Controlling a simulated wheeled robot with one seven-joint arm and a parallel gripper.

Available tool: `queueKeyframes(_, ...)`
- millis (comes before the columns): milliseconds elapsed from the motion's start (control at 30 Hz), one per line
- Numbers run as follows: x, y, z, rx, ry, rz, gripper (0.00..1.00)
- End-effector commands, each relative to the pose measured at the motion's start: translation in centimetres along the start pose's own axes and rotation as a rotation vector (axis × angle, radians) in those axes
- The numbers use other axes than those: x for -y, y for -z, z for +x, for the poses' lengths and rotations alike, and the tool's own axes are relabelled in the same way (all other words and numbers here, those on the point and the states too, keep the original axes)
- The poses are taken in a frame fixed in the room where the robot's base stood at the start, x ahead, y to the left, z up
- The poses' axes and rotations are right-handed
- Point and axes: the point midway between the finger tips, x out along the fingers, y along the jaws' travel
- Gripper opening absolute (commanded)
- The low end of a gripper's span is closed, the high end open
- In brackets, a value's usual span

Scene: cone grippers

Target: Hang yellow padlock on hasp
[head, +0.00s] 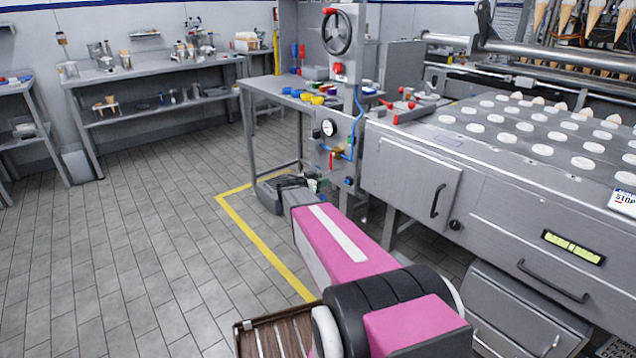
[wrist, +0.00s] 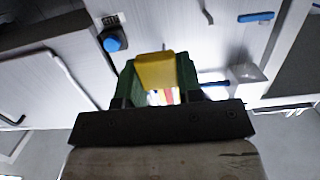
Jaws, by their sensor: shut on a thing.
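The yellow padlock (wrist: 155,72) is between the green fingers of my gripper (wrist: 156,82) in the wrist view. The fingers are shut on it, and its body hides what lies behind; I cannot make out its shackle. The padlock cannot be made out there. I cannot pick out the hasp for certain in either view.
The panel carries a gauge (head: 328,127), a blue hose and a red handle. The oven cabinet (head: 412,180) stands to its right. A side table (head: 262,84) with coloured items stands behind. In the wrist view a blue knob (wrist: 113,43) is left of the padlock. The left floor is clear.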

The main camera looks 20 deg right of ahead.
Motion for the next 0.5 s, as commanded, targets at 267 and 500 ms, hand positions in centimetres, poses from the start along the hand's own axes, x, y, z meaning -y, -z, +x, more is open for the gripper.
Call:
queueKeyframes(267, 0.0, 0.1, 1.5, 0.000, -0.001, 0.000, 0.06)
queueKeyframes(500, 0.0, 0.2, 2.7, 0.000, 0.000, 0.000, 0.06)
